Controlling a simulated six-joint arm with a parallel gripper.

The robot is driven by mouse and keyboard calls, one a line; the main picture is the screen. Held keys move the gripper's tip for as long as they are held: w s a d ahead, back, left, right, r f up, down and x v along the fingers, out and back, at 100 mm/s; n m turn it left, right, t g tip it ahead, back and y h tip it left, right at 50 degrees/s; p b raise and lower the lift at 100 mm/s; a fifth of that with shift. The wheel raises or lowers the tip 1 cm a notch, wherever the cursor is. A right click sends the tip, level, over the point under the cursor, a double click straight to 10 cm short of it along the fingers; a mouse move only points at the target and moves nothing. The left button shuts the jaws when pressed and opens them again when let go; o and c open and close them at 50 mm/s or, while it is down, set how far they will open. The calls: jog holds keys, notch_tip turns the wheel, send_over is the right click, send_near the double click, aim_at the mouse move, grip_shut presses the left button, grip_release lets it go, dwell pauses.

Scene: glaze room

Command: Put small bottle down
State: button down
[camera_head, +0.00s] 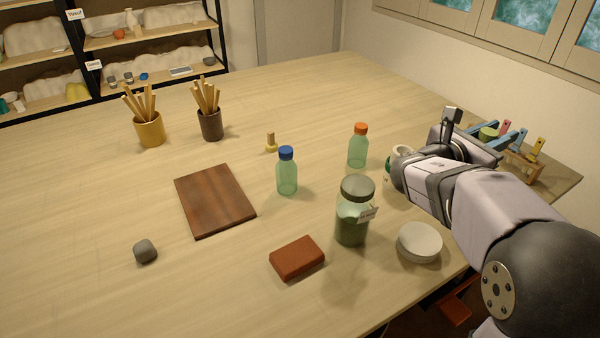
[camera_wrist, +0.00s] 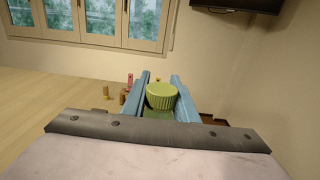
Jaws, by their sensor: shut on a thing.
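My gripper (camera_head: 499,133) reaches over the right side of the table. It also shows in the wrist view (camera_wrist: 160,78), its two blue fingers shut on a small bottle with a ribbed green cap (camera_wrist: 162,96). The cap of this small bottle also shows in the head view (camera_head: 488,133). Green shows below the cap in the wrist view, but most of the bottle's body is hidden. I cannot tell whether its base touches anything.
Green bottles with a blue cap (camera_head: 287,172) and an orange cap (camera_head: 358,147), a lidded jar (camera_head: 352,212) and a white disc (camera_head: 420,242) stand left of my arm. A brown board (camera_head: 214,199) and red block (camera_head: 297,259) lie further left. Handled tools (camera_head: 537,148) are beside my gripper.

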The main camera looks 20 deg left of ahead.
notch_tip(320, 180, up, 5)
jog(key=w+a+n+t+y+p, duration=0.1)
jog(key=w+a+n+t+y, duration=0.2)
jog(key=a, duration=1.2)
jog(key=a+n+t+y+p, duration=0.25)
jog(key=a+y, duration=0.35)
jog(key=a, duration=1)
jog(key=s+a+n+y+p, duration=0.1)
jog(key=s+a+n+y, duration=0.4)
jog(key=a, duration=0.8)
jog(key=s+a+n+y, duration=0.1)
jog(key=s+a+y, duration=0.2)
jog(key=s+a, duration=0.75)
jog(key=w+a+f+p, duration=0.1)
jog(key=w+f, duration=0.1)
jog(key=f, duration=0.5)
jog(key=w+a+f+g+p, duration=0.1)
jog(key=w+a+f, duration=0.1)
jog(key=f, duration=0.6)
jog(key=shift+a+f, duration=0.15)
jog(key=shift+f, duration=0.2)
